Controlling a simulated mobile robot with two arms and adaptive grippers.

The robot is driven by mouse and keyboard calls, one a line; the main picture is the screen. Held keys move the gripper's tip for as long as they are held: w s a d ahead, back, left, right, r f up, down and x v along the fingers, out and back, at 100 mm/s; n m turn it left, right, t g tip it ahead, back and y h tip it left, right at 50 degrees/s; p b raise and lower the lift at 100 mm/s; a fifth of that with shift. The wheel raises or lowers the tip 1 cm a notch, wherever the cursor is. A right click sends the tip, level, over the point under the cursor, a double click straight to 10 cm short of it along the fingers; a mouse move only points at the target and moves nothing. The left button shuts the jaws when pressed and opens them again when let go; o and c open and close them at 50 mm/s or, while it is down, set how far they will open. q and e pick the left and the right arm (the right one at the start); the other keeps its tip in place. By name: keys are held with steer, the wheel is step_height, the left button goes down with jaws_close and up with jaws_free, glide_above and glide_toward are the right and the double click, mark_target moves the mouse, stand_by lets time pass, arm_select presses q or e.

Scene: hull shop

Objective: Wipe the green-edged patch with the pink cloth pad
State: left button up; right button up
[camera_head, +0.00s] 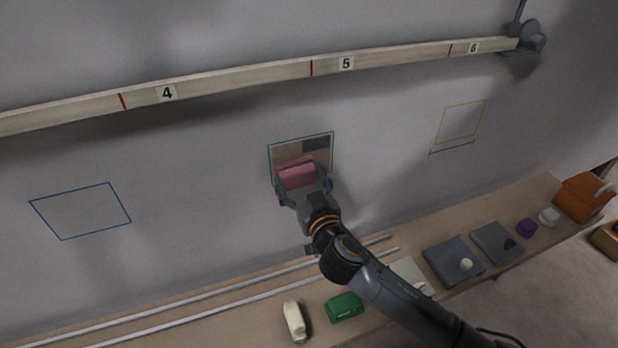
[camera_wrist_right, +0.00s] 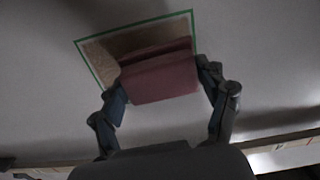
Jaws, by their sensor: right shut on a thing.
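The green-edged patch (camera_head: 318,146) is on the grey wall in the middle of the head view, below the beam. Inside its edge the surface shows brownish and dark areas. My right gripper (camera_head: 301,185) is shut on the pink cloth pad (camera_head: 296,173) and holds it over the lower part of the patch. In the wrist view the pad (camera_wrist_right: 160,78) sits between the two fingers (camera_wrist_right: 163,90) and hides part of the patch (camera_wrist_right: 112,42). I cannot tell whether the pad touches the wall. My left gripper is out of view.
A numbered beam (camera_head: 230,82) crosses the wall above. A blue outline (camera_head: 82,211) and a yellow outline (camera_head: 461,121) flank the patch. The bench below holds rods, a green block (camera_head: 344,307), a cream object (camera_head: 294,321), grey plates (camera_head: 449,255) and an orange box (camera_head: 583,197).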

mark_target(285, 187)
steer(key=a, duration=0.1)
steer(key=a+b, duration=0.1)
steer(key=s+a+f, duration=0.1)
steer(key=shift+a, duration=0.15)
steer(key=shift+s+a, duration=0.25)
steer(key=shift+a, duration=0.2)
steer(key=shift+b+x, duration=0.65)
steer(key=shift+x, duration=0.35)
